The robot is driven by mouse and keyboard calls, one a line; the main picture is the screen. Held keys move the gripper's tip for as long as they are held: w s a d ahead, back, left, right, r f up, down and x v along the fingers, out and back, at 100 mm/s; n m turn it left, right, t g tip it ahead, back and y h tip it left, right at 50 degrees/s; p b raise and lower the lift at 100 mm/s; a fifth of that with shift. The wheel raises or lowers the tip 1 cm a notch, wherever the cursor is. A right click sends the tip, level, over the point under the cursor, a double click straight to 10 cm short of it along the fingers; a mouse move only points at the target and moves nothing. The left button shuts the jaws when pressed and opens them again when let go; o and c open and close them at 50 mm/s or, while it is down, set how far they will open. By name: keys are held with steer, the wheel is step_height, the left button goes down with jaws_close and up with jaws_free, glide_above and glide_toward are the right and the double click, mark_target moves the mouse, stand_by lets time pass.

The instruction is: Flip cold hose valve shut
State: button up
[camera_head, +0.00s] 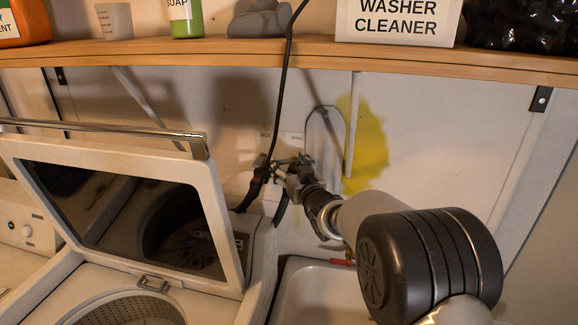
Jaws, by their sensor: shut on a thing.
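The hose valves (277,172) are on the wall behind the washer, below a small label plate (267,135) that reads "HOT" at its left end. The text at its right end is too small to read. My gripper (287,167) reaches in from the lower right and is shut at the right-hand, cold hose valve. Its fingers and wrist hide most of that valve and its handle, so I cannot tell the handle's angle. A black hose (255,190) hangs from the left-hand valve.
The white washer (258,262) stands at left with its lid (212,215) raised close to the valves. A white sink (300,292) is below my arm, with a red-handled part (342,262) near it. A wooden shelf (220,50) runs above, and a black cable (284,75) hangs down.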

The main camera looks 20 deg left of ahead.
steer(key=shift+a+f+h+b, duration=0.1)
steer(key=shift+h+b, duration=0.2)
steer(key=shift+b, duration=0.25)
steer(key=m+b, duration=0.1)
steer(key=t+h+b, duration=0.1)
steer(key=b, duration=0.1)
steer(key=shift+a+f+m+t, duration=0.15)
steer(key=shift+a+m+t, duration=0.15)
steer(key=shift+m, duration=0.1)
steer(key=shift+a+m+t+h, duration=0.15)
steer(key=shift+m+t+h, duration=0.35)
steer(key=shift+h, duration=0.5)
steer(key=h+p, duration=0.1)
steer(key=m+t+h+p, duration=0.1)
steer(key=r+m+h+p, duration=0.1)
steer(key=p, duration=0.1)
steer(key=shift+w+a, duration=0.1)
steer(key=shift+a, duration=0.2)
steer(key=m+h+p, duration=0.1)
steer(key=t+h+p, duration=0.1)
steer(key=p, duration=0.1)
steer(key=shift+w+a+f+m+h, duration=0.1)
steer(key=shift+w+m+h, duration=0.05)
steer(key=shift+m+h, duration=0.2)
steer(key=shift+f+p, duration=0.1)
steer(key=shift+p, duration=0.35)
